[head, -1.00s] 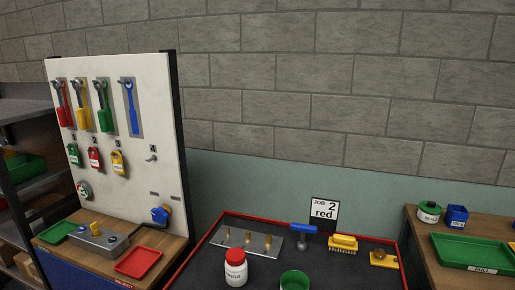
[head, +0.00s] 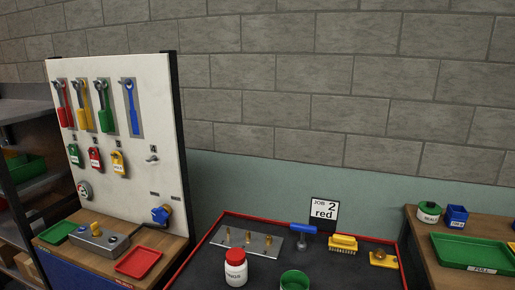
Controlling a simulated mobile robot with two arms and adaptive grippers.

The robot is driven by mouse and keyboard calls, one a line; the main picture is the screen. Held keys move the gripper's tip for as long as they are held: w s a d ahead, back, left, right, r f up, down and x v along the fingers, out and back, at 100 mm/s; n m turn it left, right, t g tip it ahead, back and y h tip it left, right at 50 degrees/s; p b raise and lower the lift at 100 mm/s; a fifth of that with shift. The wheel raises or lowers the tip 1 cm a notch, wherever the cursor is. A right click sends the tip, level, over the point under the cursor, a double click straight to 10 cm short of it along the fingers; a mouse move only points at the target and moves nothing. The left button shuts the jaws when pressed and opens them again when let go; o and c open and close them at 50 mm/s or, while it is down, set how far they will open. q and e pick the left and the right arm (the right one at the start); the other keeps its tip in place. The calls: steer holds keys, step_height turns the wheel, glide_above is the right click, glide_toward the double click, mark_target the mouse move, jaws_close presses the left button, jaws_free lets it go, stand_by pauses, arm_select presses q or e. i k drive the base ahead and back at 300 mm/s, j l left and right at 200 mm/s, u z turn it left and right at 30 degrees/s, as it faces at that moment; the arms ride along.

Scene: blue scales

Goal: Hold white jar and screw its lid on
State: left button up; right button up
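A white jar (head: 237,273) with dark lettering stands upright on the dark mat of the red-edged bench, near the bottom of the head view. A red lid (head: 235,257) sits on top of it; I cannot tell how tightly it is seated. Another white jar (head: 428,215) with a green lid and a label stands on the wooden table at the right. Neither of my grippers is in view.
Right of the red-lidded jar is an open green container (head: 294,281). Behind are a metal plate with brass pegs (head: 246,241), a blue-handled tool (head: 303,230), a yellow brush (head: 343,243) and a job card (head: 323,213). A tool board (head: 140,110) stands left.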

mark_target(237, 276)
steer(key=i+j+z, duration=0.2)
steer(key=j, duration=0.25)
steer(key=j+z, duration=0.2)
steer(key=j, duration=0.25)
steer(key=i+j+z, duration=0.2)
steer(key=j, duration=0.3)
steer(key=k, duration=0.05)
